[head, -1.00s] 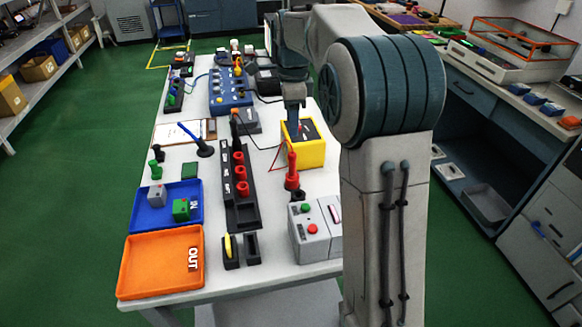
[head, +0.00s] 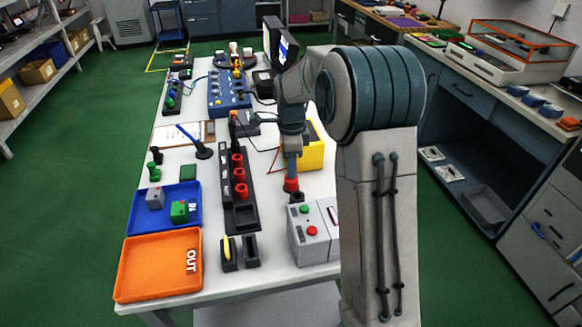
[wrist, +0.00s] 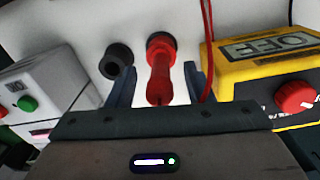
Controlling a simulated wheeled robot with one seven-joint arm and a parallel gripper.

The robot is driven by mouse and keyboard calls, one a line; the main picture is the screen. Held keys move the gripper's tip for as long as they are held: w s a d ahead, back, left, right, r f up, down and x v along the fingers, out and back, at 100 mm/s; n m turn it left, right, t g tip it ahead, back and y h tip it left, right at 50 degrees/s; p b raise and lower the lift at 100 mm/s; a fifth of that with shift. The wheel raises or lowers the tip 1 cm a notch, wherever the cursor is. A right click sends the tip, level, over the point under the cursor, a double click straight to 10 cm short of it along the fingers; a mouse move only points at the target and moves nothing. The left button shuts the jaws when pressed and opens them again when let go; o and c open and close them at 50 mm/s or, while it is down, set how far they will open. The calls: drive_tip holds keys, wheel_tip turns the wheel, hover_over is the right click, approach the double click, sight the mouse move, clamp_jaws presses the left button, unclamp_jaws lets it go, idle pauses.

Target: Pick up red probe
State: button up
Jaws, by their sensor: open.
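The red probe (wrist: 159,82) stands upright on the white table in the wrist view, with its wide round base away from my gripper. My gripper (wrist: 153,88) is open, with one dark finger on each side of the probe's handle and gaps between. In the head view my gripper (head: 291,168) is over the probe, and only the probe's red lower part (head: 291,184) shows beneath it. The upper part is hidden by my gripper.
A black round socket (wrist: 117,62) stands close left of the probe. A yellow meter (wrist: 262,70) with a red knob is at right, and a red cable (wrist: 207,50) runs between. A grey box with buttons (head: 313,232) stands in front. A black rack (head: 240,190) is left.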

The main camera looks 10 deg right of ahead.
drive_tip(key=shift+f, duration=0.4)
clamp_jaws()
drive_tip(key=shift+r, duration=0.1)
